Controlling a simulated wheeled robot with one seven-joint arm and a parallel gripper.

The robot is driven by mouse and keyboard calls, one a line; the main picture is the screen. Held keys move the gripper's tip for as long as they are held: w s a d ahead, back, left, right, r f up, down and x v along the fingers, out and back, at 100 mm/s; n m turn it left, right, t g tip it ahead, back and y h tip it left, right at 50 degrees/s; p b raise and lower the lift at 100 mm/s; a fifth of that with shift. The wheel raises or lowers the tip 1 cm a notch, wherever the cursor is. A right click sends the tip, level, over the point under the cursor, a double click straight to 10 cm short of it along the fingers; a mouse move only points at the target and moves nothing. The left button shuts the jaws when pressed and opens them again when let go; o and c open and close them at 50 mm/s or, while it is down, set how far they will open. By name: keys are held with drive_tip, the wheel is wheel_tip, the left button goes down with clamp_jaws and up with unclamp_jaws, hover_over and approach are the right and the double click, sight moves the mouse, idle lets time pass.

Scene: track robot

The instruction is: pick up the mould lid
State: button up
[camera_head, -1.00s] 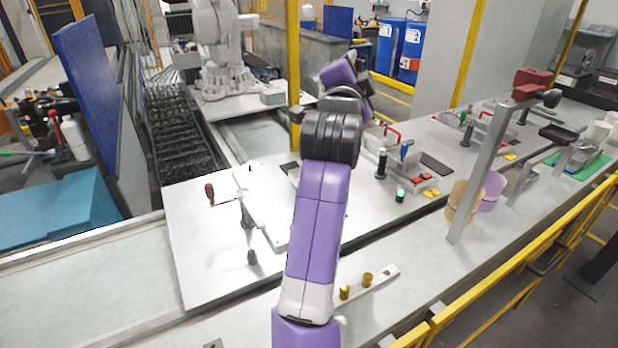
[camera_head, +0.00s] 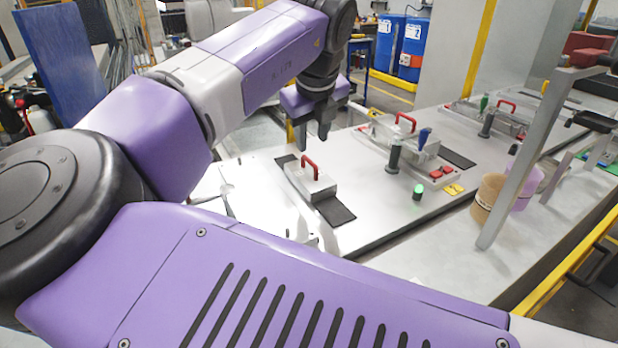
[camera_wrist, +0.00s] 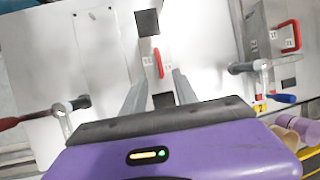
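The mould lid (camera_head: 308,183) is a light grey metal block with a red bar handle on top. It sits on the pale work table by dark square pads. The wrist view also shows its red handle (camera_wrist: 158,63), ahead of and roughly between my fingertips. My gripper (camera_head: 313,142) hangs fingers down above the lid, apart from the handle. The wrist view shows my gripper (camera_wrist: 160,82) open, with its two grey fingers spread and nothing between them.
A second station with a red-handled block (camera_head: 405,122) stands to the right, beside a dark upright handle (camera_head: 394,155) and a green-lit button (camera_head: 418,190). Toggle clamps (camera_wrist: 68,106) flank the lid in the wrist view. A grey post (camera_head: 510,180) rises at the right.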

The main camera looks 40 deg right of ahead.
sight(310, 160)
drive_tip(key=shift+p+x, duration=0.5)
drive_tip(key=shift+x, duration=3.35)
drive_tip(key=shift+w+r, duration=0.1)
drive_tip(key=shift+w, duration=0.05)
clamp_jaws()
drive_tip(key=shift+r, duration=0.1)
